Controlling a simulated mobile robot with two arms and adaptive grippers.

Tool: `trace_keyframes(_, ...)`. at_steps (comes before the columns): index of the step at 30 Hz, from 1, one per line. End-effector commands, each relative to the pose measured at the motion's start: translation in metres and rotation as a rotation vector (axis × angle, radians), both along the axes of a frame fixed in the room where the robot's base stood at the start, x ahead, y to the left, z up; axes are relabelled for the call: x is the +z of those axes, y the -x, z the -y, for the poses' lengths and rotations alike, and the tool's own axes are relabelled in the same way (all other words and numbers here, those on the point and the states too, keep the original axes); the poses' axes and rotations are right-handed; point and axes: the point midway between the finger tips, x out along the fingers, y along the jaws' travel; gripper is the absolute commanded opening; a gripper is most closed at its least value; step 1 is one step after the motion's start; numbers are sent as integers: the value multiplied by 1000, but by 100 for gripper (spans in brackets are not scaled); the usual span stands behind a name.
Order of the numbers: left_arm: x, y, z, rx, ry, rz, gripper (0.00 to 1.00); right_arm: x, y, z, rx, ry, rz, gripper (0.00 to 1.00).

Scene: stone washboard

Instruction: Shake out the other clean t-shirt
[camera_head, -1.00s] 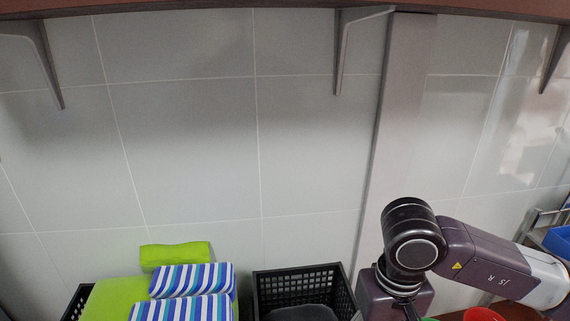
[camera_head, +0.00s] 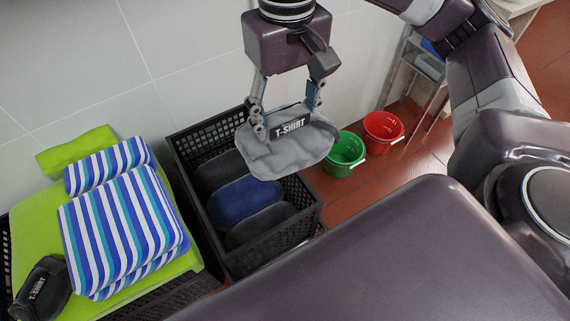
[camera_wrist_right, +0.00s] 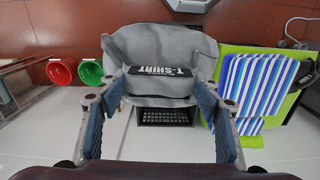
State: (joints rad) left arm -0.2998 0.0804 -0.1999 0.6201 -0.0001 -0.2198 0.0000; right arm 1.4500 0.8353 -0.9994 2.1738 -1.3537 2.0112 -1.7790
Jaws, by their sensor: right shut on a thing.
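A grey t-shirt (camera_head: 284,158) with a black "T-SHIRT" label hangs from my right gripper (camera_head: 288,118), which is shut on it above the right part of the black crate. The grey t-shirt also shows between the fingers in the right wrist view (camera_wrist_right: 165,58). Another dark bundle labelled "T-SHIRT" (camera_head: 40,288) lies at the lower left, on the edge of the green cloth. My left gripper is not in view.
A black crate (camera_head: 262,262) holds several dark and blue folded items. Left of it are a green cloth (camera_head: 30,225) and striped folded towels (camera_head: 118,225). A green bucket (camera_head: 343,152) and a red bucket (camera_head: 383,130) stand at right on the red floor.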

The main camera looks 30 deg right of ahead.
Motion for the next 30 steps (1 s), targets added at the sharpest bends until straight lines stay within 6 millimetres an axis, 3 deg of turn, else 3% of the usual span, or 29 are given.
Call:
trace_keyframes(4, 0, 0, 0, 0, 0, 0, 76, 36, -1, 0, -3, 0, 8, 30)
trace_keyframes(7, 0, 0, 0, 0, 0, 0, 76, 39, 0, 0, -1, 0, -2, 30)
trace_keyframes(17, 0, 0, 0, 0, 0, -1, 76, -36, 2, 0, 0, -1, -10, 30)
trace_keyframes(22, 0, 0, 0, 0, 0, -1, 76, -102, 3, 2, -2, 3, -12, 30)
trace_keyframes(24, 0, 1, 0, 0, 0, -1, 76, -114, 1, 1, -1, 0, -3, 30)
trace_keyframes(26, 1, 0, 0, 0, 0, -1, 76, -102, -2, 0, -1, -3, 8, 30)
trace_keyframes(30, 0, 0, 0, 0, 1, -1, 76, -41, -3, -1, 0, -2, 13, 30)
